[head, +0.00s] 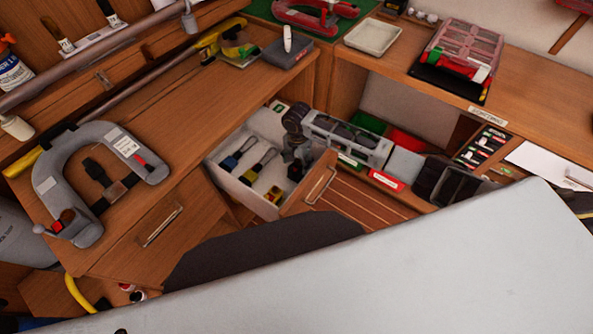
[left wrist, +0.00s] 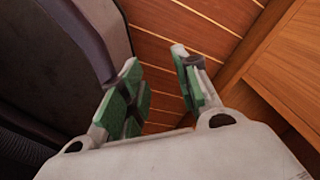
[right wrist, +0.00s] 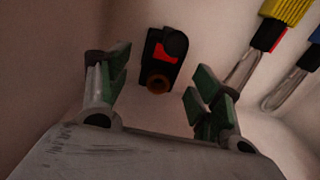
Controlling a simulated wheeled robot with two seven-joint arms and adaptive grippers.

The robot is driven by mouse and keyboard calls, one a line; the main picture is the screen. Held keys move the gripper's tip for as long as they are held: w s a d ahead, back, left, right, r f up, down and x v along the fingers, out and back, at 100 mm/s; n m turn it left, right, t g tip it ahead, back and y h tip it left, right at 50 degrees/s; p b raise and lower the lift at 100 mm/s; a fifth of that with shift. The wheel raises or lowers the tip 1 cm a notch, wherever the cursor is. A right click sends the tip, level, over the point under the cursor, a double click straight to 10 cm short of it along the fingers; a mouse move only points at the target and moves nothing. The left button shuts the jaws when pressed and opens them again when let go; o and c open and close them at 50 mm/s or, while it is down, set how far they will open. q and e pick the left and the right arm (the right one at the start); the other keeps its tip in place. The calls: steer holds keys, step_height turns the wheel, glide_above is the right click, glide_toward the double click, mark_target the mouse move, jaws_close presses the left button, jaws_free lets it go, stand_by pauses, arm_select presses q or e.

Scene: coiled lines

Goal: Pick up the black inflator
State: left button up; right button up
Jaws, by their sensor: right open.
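The black inflator (right wrist: 160,60) shows in the right wrist view as a small black body with a red patch and an orange-brown round end. It lies on the pale floor of the open drawer (head: 238,191). My right gripper (right wrist: 158,85) is open, with its green-padded fingers on either side below the inflator in the picture and nothing between them. In the head view my right gripper (head: 296,158) reaches down into the drawer and partly hides what lies under it. My left gripper (left wrist: 155,70) is open and empty, above wooden slats.
Yellow-handled and blue-handled tools (head: 230,161) lie in the drawer beside my right gripper. The drawer's walls stand close around it. A grey horseshoe-shaped buoy (head: 49,187) lies on the left counter. Dark containers (head: 436,180) stand to the right.

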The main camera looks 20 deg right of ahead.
mark_target(296, 165)
steer(key=shift+f, duration=0.35)
steer(key=shift+s+a+f, duration=0.1)
steer(key=shift+a+f, duration=0.05)
steer(key=shift+f, duration=0.8)
step_height(296, 165, down, 2)
steer(key=shift+f+b, duration=0.1)
steer(key=shift+b, duration=0.25)
arm_select(q)
steer(key=w, duration=0.2)
steer(key=shift+w, duration=0.3)
steer(key=shift+s+a, duration=0.1)
steer(key=shift+s, duration=0.15)
steer(key=shift+s, duration=0.3)
arm_select(e)
steer(key=c, duration=1.2)
